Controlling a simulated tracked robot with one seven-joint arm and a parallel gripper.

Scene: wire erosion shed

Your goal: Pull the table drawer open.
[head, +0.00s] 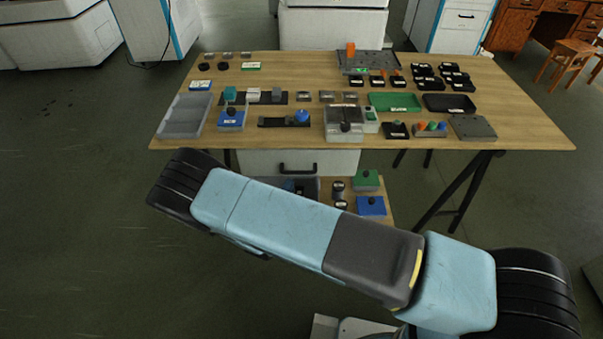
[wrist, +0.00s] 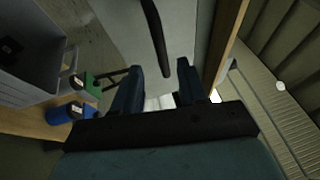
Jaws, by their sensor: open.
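The table drawer's pale front (head: 258,161) is below the front edge of the wooden table (head: 545,134). It carries a dark bar handle (head: 297,168), and I make out no opened gap above it. In the wrist view the drawer front (wrist: 185,35) fills the upper middle, and the handle (wrist: 155,38) runs down from the top edge. My gripper (wrist: 160,68) is open. The handle's lower end shows between its two fingertips; I cannot tell whether they touch it.
Trays, blocks and small tools cover the tabletop, including a green tray (head: 394,103). Below, a low wooden surface (head: 386,214) holds a green block (head: 366,181), a blue block (head: 371,206) and a grey bin (wrist: 25,85). Floor is free on the left.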

